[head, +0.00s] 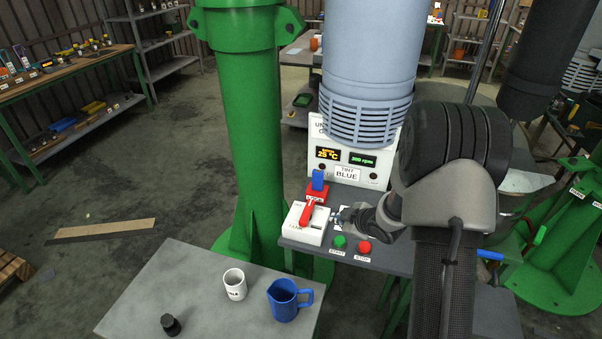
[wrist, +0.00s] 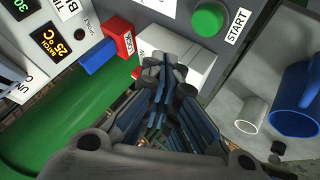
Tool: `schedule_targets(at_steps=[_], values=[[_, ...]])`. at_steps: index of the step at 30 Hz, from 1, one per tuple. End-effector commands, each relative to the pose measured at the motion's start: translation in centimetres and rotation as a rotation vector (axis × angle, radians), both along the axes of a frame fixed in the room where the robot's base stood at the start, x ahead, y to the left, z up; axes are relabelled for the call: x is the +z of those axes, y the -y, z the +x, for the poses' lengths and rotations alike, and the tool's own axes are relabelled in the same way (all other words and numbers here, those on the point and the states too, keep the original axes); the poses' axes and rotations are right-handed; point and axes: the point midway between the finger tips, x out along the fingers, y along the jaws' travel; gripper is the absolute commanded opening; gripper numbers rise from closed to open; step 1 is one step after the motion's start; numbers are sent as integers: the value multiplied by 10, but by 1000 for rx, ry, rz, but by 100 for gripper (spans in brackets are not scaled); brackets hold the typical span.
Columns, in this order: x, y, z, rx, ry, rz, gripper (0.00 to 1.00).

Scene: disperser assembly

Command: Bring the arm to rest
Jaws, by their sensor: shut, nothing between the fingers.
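My gripper (head: 348,216) is shut and empty, in front of the control panel at the right of a white switch box (head: 303,236) with a red lever (head: 306,213). In the wrist view my gripper (wrist: 163,68) points at the white box (wrist: 200,52), and its fingers hide part of it. I cannot tell whether they touch it. My arm reaches in from the right in the head view.
A green START button (head: 338,241) and a red STOP button (head: 364,248) are close by. A blue-handled red switch (head: 317,188) stands behind the box. A white cup (head: 235,284) and a blue jug (head: 283,301) stand on a grey table (head: 190,280). A green column (head: 245,120) rises at left.

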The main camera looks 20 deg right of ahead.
Motion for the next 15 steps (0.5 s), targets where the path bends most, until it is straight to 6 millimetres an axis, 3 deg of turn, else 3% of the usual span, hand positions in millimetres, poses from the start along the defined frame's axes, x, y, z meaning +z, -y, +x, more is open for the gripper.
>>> schedule_targets(at_steps=[5,8,11,15], values=[[15,1,1,-26,-2,-13,0],[47,2,-2,-91,-12,-35,0],[92,1,-15,-196,-28,-49,0],[149,-10,-49,-355,-61,-34,0]])
